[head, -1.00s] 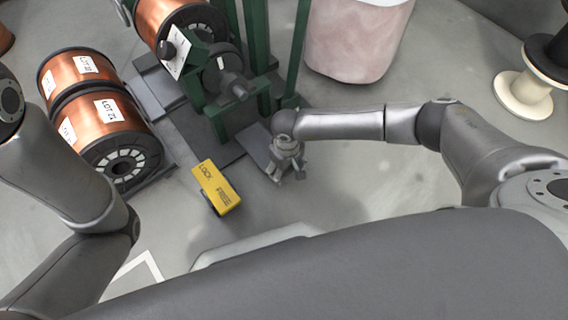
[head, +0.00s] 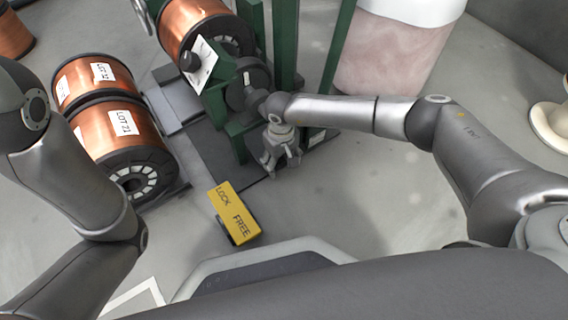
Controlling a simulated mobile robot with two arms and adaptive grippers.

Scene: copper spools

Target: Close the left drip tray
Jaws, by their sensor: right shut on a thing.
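My right gripper (head: 282,168) points down at the front foot of the green stand (head: 240,138). It is shut on the front of a grey drip tray low at the stand. The tray is mostly hidden behind the gripper and the stand, and I cannot tell how far out it sits. My left arm comes in from the left, but its gripper is outside the view.
A yellow LOCK/FREE block (head: 234,213) is in front of the stand. Copper spools (head: 122,138) lie at the left, and another spool (head: 195,25) is on the stand. A pinkish container (head: 395,50) stands behind my right arm.

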